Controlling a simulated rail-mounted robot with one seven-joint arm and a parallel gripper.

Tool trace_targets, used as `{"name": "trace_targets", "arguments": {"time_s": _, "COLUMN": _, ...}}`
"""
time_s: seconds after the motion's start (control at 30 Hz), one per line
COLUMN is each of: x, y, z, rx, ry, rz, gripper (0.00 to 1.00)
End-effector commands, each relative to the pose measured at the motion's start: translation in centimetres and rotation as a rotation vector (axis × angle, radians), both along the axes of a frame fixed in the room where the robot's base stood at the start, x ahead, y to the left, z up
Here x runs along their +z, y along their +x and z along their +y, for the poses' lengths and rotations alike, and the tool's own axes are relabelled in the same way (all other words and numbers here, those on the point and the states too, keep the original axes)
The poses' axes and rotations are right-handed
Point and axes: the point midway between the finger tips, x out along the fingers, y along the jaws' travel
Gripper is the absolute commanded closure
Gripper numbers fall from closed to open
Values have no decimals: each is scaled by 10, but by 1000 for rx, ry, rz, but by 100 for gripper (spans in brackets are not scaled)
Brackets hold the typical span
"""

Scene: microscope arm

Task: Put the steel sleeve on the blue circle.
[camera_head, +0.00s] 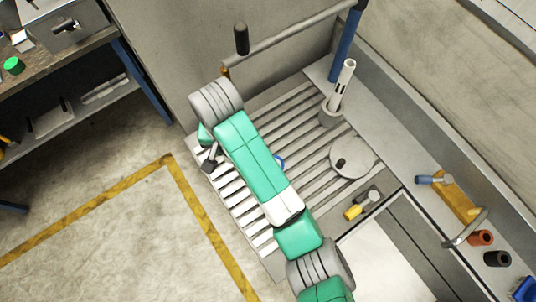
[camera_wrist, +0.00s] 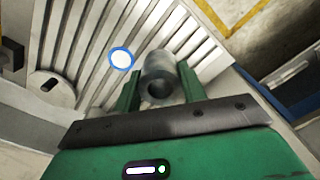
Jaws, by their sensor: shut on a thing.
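The steel sleeve (camera_wrist: 160,68), a grey hollow cylinder, is between my gripper's two green fingers (camera_wrist: 158,74) in the wrist view. My gripper is shut on it, with the sleeve's open end facing the camera. The blue circle (camera_wrist: 121,59), a blue ring with a white centre, lies on the slatted bench just left of the sleeve in that view. In the head view the blue circle (camera_head: 280,162) is partly hidden behind my arm. My gripper's green body (camera_head: 205,133) shows there at the bench's left side. I cannot tell the sleeve's height above the slats.
The slatted bench (camera_head: 297,103) has a round grey plate (camera_head: 352,170) and an upright tube (camera_head: 345,80) right of the circle. A yellow-handled tool (camera_head: 354,212) lies near the plate. A horizontal rail (camera_head: 290,36) with a dark grip crosses the back. Slats near the circle are clear.

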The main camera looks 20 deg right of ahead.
Motion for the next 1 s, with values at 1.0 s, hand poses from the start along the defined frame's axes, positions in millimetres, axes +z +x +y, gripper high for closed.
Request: {"name": "trace_targets", "arguments": {"time_s": 1.0, "x": -85, "y": -123, "z": -90, "rx": -321, "ry": -8, "rz": 12, "gripper": 92}}
